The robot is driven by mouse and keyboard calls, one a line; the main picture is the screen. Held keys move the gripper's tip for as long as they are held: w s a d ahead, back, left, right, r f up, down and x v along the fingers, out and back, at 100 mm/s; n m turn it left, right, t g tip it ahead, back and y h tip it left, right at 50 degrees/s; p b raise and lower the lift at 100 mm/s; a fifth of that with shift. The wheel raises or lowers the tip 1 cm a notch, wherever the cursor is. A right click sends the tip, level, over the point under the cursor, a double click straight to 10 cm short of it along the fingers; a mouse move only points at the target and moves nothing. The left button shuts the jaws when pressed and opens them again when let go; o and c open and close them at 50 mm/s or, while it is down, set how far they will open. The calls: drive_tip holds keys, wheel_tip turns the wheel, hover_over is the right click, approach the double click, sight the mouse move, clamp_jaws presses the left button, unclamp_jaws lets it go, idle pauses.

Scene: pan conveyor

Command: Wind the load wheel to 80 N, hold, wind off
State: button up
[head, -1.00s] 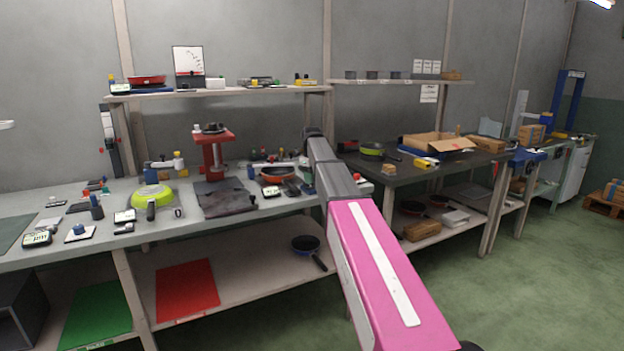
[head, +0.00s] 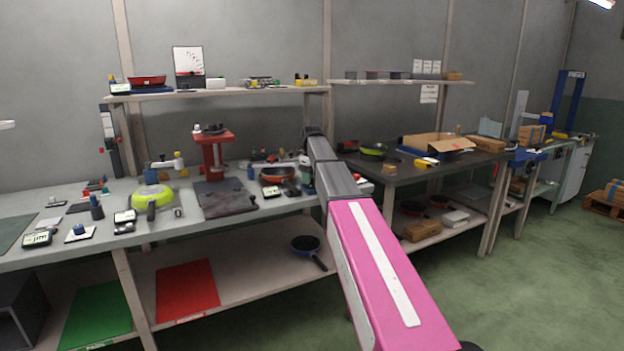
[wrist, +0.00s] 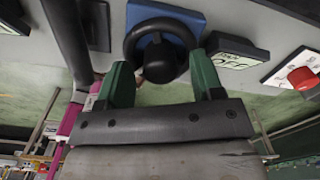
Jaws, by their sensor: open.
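The load wheel (wrist: 130,45) is a black ring with a round black knob in front of it, mounted on a blue block (wrist: 170,14) in the wrist view. My gripper (wrist: 160,72) has two green fingers, spread apart on either side of the knob at the lower part of the wheel. It is open; I cannot tell whether a finger touches the wheel. A small display (wrist: 235,52) sits right of the wheel, its figures upside down and not readable to me. In the head view my arm hides the gripper and wheel.
A red button (wrist: 302,78) on a white plate is right of the display. In the head view, the grey bench (head: 190,235) holds a red press (head: 214,155), a green-yellow pan (head: 152,197) and several small items. A dark table (head: 440,172) stands to the right.

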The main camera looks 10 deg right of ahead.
wheel_tip(320, 180, up, 10)
drive_tip(key=shift+r, duration=0.2)
drive_tip(key=shift+s, duration=0.1)
idle(0.4)
